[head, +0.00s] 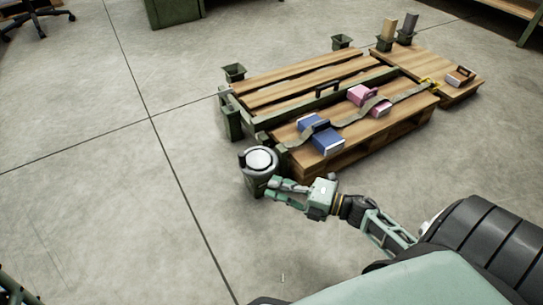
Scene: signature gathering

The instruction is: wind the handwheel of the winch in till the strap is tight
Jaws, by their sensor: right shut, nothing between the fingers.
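The winch (259,178) stands at the near left corner of a low wooden platform, with its round, light-topped handwheel (259,160) facing up. The strap looks wavy rather than straight. My right gripper (276,190) is shut and empty, close beside the winch at its right, below the handwheel; I cannot tell whether it touches. My left gripper is not in view.
The platform (385,133) has green metal rails and corner posts (234,73). Open concrete floor lies left and in front. A chair (38,18) and green cabinet (172,12) stand at the back.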

